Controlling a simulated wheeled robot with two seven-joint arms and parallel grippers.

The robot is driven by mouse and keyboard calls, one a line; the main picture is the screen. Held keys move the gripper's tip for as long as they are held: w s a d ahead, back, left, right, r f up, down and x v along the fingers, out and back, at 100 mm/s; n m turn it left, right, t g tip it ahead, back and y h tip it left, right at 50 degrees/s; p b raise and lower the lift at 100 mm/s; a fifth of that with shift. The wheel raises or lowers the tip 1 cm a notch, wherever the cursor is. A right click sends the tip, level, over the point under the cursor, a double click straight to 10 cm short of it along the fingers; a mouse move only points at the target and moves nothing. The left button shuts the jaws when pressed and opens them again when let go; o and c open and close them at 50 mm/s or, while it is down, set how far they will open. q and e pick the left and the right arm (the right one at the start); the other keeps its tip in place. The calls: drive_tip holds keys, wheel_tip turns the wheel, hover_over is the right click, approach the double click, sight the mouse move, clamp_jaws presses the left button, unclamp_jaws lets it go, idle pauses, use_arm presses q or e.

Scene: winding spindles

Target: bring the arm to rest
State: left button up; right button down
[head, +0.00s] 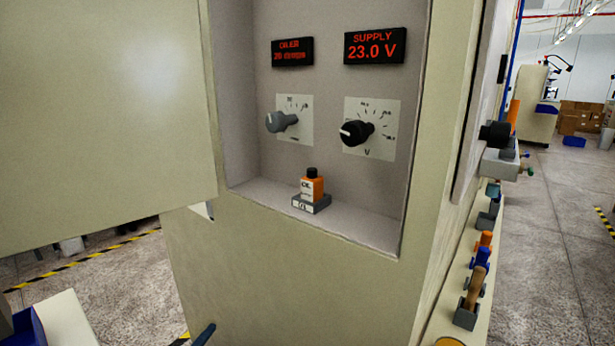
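Neither of my grippers shows in the head view, and no part of an arm is clearly visible. An open beige cabinet (300,290) fills the middle, with a recessed grey panel inside. A grey knob (283,122) sits under a red-lit display reading OILER (292,52), its digits blurred. A black knob (357,133) sits under a display reading SUPPLY 23.0 V (375,46). A small orange bottle with a black cap (312,186) stands upright in a grey holder (311,204) on the recess floor.
The cabinet's open door (105,120) covers the upper left. A narrow ledge (455,290) along the right side holds several tools in small stands. A white surface with a blue bin (25,328) is at lower left. Open floor (555,240) lies at right.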

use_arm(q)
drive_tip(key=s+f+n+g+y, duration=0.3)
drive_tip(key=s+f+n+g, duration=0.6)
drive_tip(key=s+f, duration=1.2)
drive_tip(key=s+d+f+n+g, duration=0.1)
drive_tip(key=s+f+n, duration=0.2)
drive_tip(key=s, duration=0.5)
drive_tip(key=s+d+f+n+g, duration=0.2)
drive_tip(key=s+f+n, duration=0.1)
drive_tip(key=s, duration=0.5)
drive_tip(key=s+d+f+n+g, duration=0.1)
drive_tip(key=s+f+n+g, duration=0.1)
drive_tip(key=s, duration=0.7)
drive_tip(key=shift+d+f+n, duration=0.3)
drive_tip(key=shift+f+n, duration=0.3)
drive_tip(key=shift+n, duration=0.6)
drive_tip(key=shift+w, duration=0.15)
